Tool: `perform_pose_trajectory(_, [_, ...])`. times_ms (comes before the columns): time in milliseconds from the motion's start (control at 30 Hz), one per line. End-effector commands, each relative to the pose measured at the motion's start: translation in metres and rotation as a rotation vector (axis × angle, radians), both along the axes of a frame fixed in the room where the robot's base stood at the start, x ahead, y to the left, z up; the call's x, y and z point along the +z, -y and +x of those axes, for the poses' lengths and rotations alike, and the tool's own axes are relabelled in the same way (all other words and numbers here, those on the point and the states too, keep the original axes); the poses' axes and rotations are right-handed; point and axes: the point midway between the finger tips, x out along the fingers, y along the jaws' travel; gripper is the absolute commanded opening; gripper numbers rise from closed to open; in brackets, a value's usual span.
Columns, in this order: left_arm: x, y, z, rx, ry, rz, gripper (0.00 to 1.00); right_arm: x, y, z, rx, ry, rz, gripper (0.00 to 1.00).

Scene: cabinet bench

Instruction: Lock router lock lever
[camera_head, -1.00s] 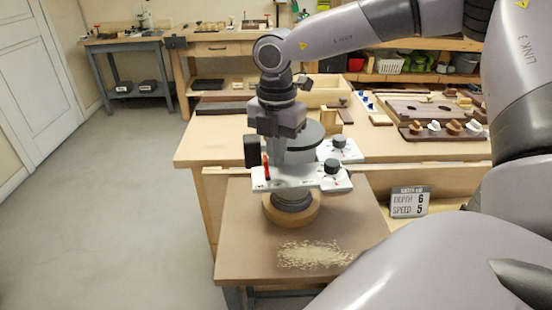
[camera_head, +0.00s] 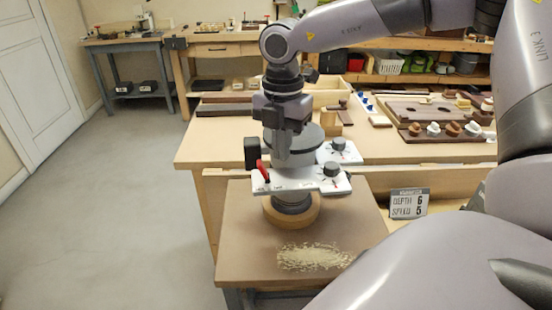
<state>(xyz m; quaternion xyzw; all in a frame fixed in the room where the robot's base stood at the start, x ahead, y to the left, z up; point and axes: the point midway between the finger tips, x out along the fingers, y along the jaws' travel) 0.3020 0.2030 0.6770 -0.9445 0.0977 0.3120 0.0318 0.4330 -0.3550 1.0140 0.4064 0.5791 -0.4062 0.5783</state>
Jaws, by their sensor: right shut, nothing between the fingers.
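The router (camera_head: 298,180) stands on the small front table, with a white plate, dark knobs and a round wooden base. Its red lock lever (camera_head: 262,170) is at the left end of the plate, its top leaning left. My right gripper (camera_head: 281,163) points down just right of the lever, its fingers shut and empty. The fingers overlap the router body in this view, so I cannot tell whether they touch the lever or the router. My left gripper is not in view.
A sign (camera_head: 408,203) reading depth 6, speed 5 stands right of the router. Wood shavings (camera_head: 313,257) lie in front of it. The workbench (camera_head: 215,150) behind holds boards and several knobs. Open floor lies to the left.

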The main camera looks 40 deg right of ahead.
Motion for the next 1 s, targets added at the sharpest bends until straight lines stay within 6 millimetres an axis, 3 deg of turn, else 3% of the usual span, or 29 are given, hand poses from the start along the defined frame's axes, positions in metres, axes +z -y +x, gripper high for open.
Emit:
perform_pose_trajectory(700, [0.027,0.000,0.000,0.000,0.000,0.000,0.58,0.060,0.000,0.001,0.000,0.003,-0.002,0.00])
perform_pose_trajectory(1000, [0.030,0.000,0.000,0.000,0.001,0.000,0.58,0.068,0.000,0.000,0.000,0.000,-0.001,0.00])
